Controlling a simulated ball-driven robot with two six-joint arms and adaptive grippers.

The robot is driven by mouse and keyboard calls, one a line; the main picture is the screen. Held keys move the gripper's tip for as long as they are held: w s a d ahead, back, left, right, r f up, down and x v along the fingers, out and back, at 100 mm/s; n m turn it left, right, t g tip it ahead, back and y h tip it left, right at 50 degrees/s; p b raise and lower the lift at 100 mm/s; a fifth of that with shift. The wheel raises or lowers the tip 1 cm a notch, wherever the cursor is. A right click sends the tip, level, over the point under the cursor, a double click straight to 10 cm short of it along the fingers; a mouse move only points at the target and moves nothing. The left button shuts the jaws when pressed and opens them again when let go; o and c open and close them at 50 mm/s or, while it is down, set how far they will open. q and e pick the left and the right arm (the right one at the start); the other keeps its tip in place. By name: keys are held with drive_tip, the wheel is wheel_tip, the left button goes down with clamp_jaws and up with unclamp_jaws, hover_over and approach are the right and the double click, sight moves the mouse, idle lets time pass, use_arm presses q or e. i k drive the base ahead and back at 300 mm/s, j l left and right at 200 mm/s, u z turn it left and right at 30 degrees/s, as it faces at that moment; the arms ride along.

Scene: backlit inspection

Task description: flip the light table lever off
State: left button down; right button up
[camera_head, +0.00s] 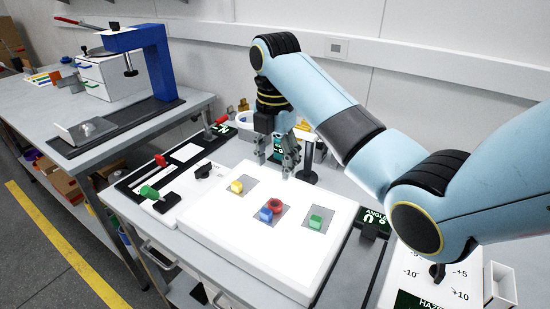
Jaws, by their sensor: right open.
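The white light table (215,210) is a raised square panel on the bench, and its top looks bright white. Several levers stand left of and behind it: one with a green handle (150,192), one with a red handle (160,160), and a red-tipped one (221,120) farther back. A black knob (203,171) is beside the panel's left edge. I cannot tell which lever belongs to the light table. My right gripper (278,166) points down, open and empty, above the back edge of the panel, apart from these levers. My left gripper is out of view.
Yellow (237,187), blue (265,215) and green (316,222) blocks and a red ring (274,204) sit on grey patches on the panel. A blue press stand (155,65) stands on the left bench. An angle display (374,217) is at the right.

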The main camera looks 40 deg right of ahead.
sight(149, 194)
drive_tip(key=k+j, duration=0.1)
drive_tip(key=j, duration=0.3)
drive_tip(key=k+j, duration=0.1)
drive_tip(key=j, duration=0.3)
drive_tip(key=k+j, duration=0.1)
drive_tip(key=j, duration=0.25)
